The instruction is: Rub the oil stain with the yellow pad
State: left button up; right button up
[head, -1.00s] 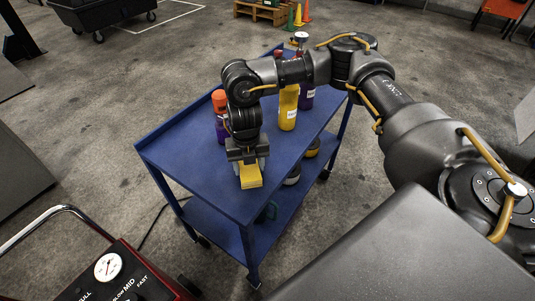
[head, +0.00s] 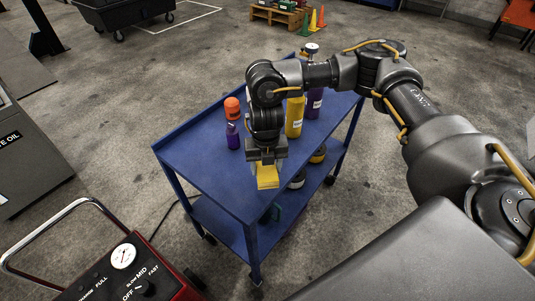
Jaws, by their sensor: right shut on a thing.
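The yellow pad (head: 268,182) is in the jaws of my right gripper (head: 267,164). The gripper points down over the near right part of the blue cart's top (head: 213,172). The pad is at or just above the surface; I cannot tell whether it touches. No oil stain shows clearly on the cart top; the pad and gripper hide part of the surface. My left gripper is not in view.
A purple bottle (head: 232,136) and an orange-topped container (head: 232,107) stand left of my right wrist. A yellow bottle (head: 294,118) and another purple bottle (head: 315,103) stand behind it. A red control box (head: 130,275) is at lower left.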

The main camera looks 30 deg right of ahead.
jog(key=shift+r+p, duration=1)
jog(key=shift+r, duration=0.35)
